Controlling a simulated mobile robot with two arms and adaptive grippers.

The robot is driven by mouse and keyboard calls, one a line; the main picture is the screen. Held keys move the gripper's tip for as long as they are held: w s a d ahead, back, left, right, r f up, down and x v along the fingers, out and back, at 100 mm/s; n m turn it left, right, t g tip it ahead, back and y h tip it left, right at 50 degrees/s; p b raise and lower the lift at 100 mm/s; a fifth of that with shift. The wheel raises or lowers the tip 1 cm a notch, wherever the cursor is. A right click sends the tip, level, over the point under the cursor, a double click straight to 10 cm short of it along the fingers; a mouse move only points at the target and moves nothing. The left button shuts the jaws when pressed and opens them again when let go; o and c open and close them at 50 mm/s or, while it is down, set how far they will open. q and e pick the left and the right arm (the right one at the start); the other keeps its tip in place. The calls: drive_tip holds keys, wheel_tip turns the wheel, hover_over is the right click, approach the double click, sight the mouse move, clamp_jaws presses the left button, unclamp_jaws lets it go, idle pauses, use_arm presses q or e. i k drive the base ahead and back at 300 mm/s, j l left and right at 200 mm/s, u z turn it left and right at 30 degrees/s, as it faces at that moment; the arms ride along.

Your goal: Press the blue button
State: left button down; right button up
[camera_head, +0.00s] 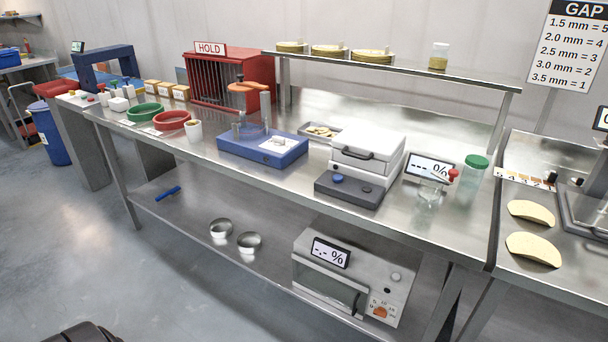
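The blue button (337,178) is a small round knob on the dark grey front panel of a white lidded device (368,153). The device stands on the steel bench, right of the middle of the view, with its lid down. A second, darker button (366,190) sits to the right of the blue one on the same panel. Nothing touches or covers the blue button. Neither of my grippers shows fingers in this view. A dark rounded part at the bottom left edge is cut off, and I cannot tell what it is.
A blue box (262,148) with an upright fixture stands left of the device. A display reading "%" (430,167) and a green-lidded jar (472,173) stand to its right. A raised shelf (400,74) runs behind. The floor (120,255) at front left is clear.

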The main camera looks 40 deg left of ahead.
sight(337, 177)
drive_tip(key=u, duration=0.95)
